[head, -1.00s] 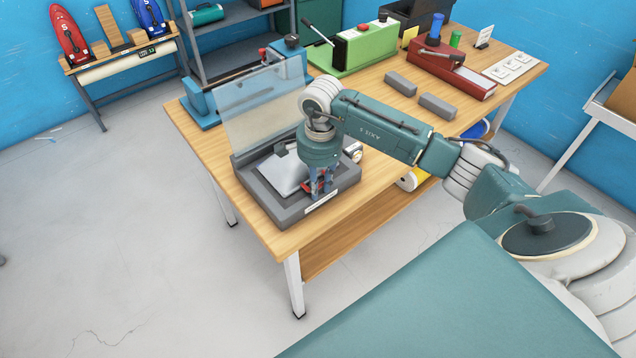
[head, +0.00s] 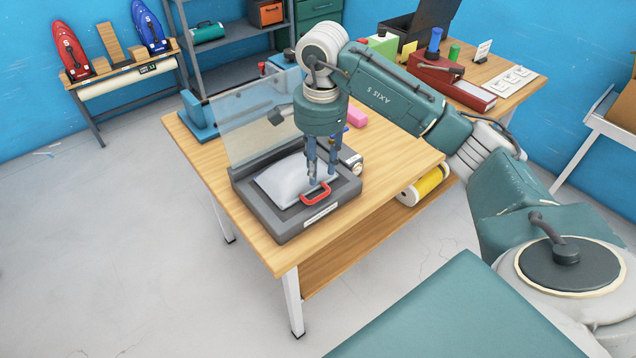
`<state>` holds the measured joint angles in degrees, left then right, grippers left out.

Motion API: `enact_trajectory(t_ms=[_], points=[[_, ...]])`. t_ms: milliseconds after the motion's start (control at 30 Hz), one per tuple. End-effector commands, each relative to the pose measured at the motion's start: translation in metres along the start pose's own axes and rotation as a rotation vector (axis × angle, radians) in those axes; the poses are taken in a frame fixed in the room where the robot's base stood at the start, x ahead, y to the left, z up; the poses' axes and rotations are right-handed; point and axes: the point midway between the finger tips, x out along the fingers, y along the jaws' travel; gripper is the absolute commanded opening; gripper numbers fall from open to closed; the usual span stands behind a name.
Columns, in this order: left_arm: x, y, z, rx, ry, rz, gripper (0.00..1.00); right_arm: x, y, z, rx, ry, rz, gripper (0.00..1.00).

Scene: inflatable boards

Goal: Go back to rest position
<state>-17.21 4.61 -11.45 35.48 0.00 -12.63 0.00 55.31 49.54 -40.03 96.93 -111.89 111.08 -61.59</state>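My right gripper (head: 321,181) hangs fingers-down over the front of a dark grey machine (head: 285,228) on the wooden table (head: 400,160). Its two fingers are apart with nothing visible between them. A red handle (head: 316,193) shows just below and in front of the fingertips, at the machine's front edge. A silver-grey pad (head: 283,182) lies in the machine, and its clear lid (head: 245,125) stands raised at the back. My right arm reaches in from the right and hides part of the table. My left gripper is not in view.
A red box (head: 450,80) and a white panel (head: 510,80) sit at the right end. Floor on the left is clear.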

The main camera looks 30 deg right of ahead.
Motion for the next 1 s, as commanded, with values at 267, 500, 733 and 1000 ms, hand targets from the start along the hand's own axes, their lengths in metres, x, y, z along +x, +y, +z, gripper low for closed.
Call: enact_trajectory(t_ms=[267, 500, 733, 1000], points=[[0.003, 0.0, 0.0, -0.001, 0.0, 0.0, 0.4, -0.011, 0.001, 0.0, 0.001, 0.0, 0.002, 0.34], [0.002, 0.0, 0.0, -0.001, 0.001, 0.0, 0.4, -0.011, 0.0, 0.0, 0.001, 0.0, 0.001, 0.34], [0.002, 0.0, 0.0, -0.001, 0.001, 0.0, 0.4, -0.009, 0.0, 0.004, -0.002, -0.012, -0.003, 0.34], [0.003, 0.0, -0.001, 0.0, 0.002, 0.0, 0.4, 0.014, -0.012, 0.135, -0.024, -0.394, -0.097, 0.34]])
